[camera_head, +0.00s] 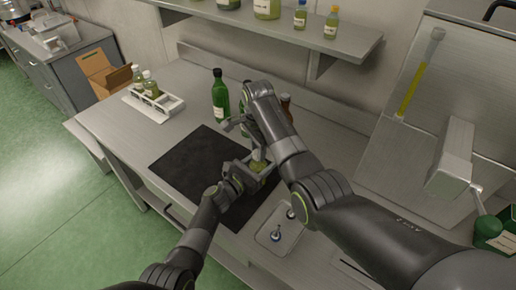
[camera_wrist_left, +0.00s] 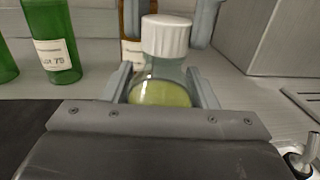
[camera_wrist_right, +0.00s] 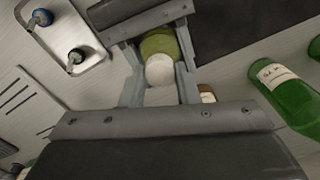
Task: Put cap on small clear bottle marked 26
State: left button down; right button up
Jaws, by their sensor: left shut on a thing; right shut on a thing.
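The small clear bottle (camera_wrist_left: 160,92) holds yellow-green liquid and stands upright between the fingers of my left gripper (camera_wrist_left: 160,88), which is shut on it. It shows partly in the head view (camera_head: 259,166). The white ribbed cap (camera_wrist_left: 166,36) sits at the top of the bottle's neck, in line with it; whether it is fully tightened I cannot tell. My right gripper (camera_wrist_right: 160,80) comes from above and is shut on the cap, which also shows in the right wrist view (camera_wrist_right: 160,70). No number is visible on the bottle.
A dark mat (camera_head: 195,165) lies on the steel bench. Green bottles (camera_head: 219,97) and a brown bottle (camera_head: 286,105) stand behind. A tray (camera_head: 268,245) with two small droppers lies at the front right. A white rack (camera_head: 170,103) holds small bottles at the left.

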jog(key=m, duration=0.5)
jog(key=shift+w, duration=0.1)
jog(key=m, duration=0.2)
jog(key=shift+m, duration=0.4)
jog(key=m, duration=0.7)
jog(key=o, duration=1)
notch_tip(320, 180, up, 7)
jog(key=shift+r, duration=0.2)
pick_arm(q)
jog(key=shift+c, duration=2.4)
grip_release()
